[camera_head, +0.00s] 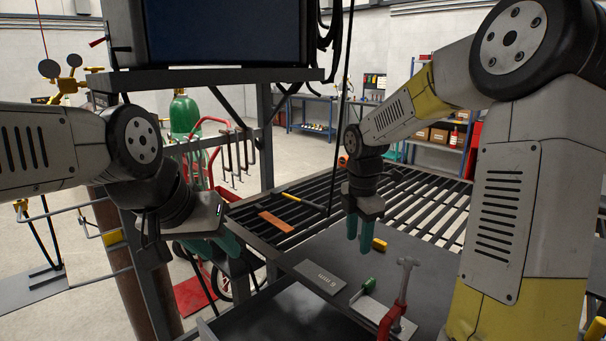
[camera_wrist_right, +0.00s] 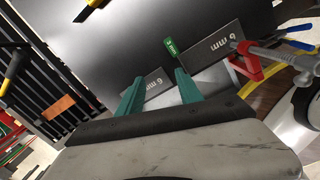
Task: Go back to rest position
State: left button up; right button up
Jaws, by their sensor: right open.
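My right gripper (camera_head: 359,232) hangs fingers down over the dark worktop of the bench, right of the middle in the head view. Its two green fingers are apart with nothing between them; the right wrist view also shows the open gripper (camera_wrist_right: 158,92). My left gripper (camera_head: 228,238) is at the left, beside the slatted table's left edge, with green fingertips pointing down and right. The hand partly hides its fingers, so their gap is unclear. I see nothing held in it.
Below the right gripper lie a grey marked plate (camera_head: 320,277), a green-handled piece (camera_head: 367,287) and a red clamp-like tool (camera_head: 396,312). A brown plate (camera_head: 276,221) lies on the slatted table (camera_head: 430,205). A monitor (camera_head: 228,32) stands above; a green cylinder (camera_head: 185,115) stands behind.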

jog(key=s+r+m+t, duration=0.1)
jog(key=s+r+m, duration=0.2)
jog(key=s+m, duration=0.3)
jog(key=s+r+m+t+y, duration=0.1)
jog(key=s+r+m+t, duration=0.1)
jog(key=s+r+m, duration=0.2)
jog(key=s+r+m+t+y, duration=0.1)
jog(key=s+r+m+t, duration=0.1)
jog(key=s+m, duration=0.7)
jog(key=shift+s+d+r+m, duration=0.35)
jog(key=shift+r+m, duration=0.55)
jog(key=shift+m, duration=0.6)
jog(key=shift+d, duration=0.1)
pick_arm(q)
jog(key=shift+s+a, duration=0.1)
